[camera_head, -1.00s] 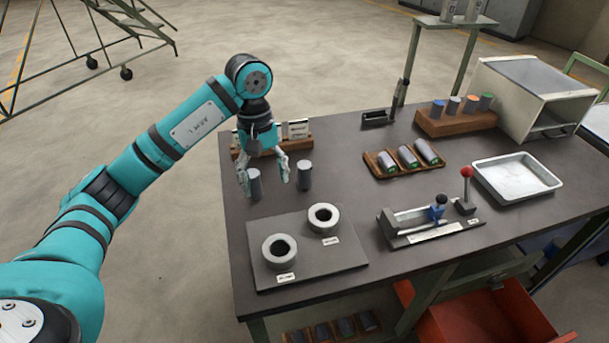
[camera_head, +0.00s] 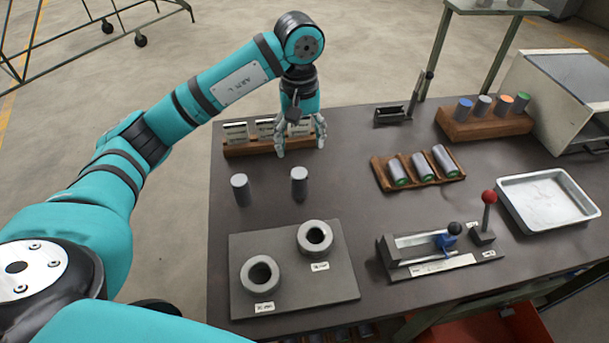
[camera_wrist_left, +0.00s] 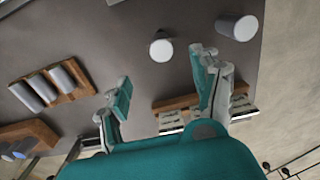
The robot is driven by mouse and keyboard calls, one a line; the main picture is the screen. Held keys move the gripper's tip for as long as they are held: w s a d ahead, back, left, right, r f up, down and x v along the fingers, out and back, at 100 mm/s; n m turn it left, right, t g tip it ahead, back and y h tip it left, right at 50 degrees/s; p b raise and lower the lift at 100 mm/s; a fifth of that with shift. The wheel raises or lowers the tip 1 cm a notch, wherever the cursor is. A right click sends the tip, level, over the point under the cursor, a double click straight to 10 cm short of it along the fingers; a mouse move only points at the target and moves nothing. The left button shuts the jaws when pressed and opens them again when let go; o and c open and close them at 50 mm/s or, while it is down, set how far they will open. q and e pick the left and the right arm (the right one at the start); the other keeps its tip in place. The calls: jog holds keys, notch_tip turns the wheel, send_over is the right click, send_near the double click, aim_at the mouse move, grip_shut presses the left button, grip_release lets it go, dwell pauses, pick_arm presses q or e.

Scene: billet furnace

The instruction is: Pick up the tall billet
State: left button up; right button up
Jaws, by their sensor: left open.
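Two grey cylindrical billets stand upright on the dark table: the left billet (camera_head: 240,189) and the right billet (camera_head: 299,183). They look nearly equal in height, so I cannot tell surely which is the tall one. My left gripper (camera_head: 301,149) is open and empty, pointing down behind the right billet, near the wooden card rack. In the left wrist view, the right billet (camera_wrist_left: 161,49) shows just beyond the gap between the open fingers (camera_wrist_left: 160,72); the left billet (camera_wrist_left: 237,27) is farther right. My right gripper is not in view.
A wooden rack with cards (camera_head: 240,147) lies close behind the gripper. A plate with two rings (camera_head: 339,289) is in front of the billets. A tray with several cylinders (camera_head: 381,172), a lever fixture (camera_head: 430,264) and a metal pan (camera_head: 507,189) stand to the right.

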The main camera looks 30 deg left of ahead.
aim_at(299, 173)
pick_arm(q)
jog(key=f, duration=0.1)
jog(key=f+p, duration=0.1)
jog(key=f, duration=0.1)
jog(key=s+f, duration=0.1)
jog(key=f, duration=0.1)
jog(key=shift+f+p, duration=0.2)
jog(key=shift+p, duration=0.1)
jog(key=f, duration=0.3)
jog(key=shift+w+p, duration=0.25)
jog(key=shift+p, duration=0.05)
jog(key=shift+f, duration=0.85)
notch_tip(299, 173, down, 4)
jog(key=shift+r+p, duration=0.15)
jog(key=shift+p, duration=0.95)
jog(key=shift+f, duration=0.55)
jog(key=shift+w, duration=0.1)
jog(key=c, duration=1.3)
grip_shut()
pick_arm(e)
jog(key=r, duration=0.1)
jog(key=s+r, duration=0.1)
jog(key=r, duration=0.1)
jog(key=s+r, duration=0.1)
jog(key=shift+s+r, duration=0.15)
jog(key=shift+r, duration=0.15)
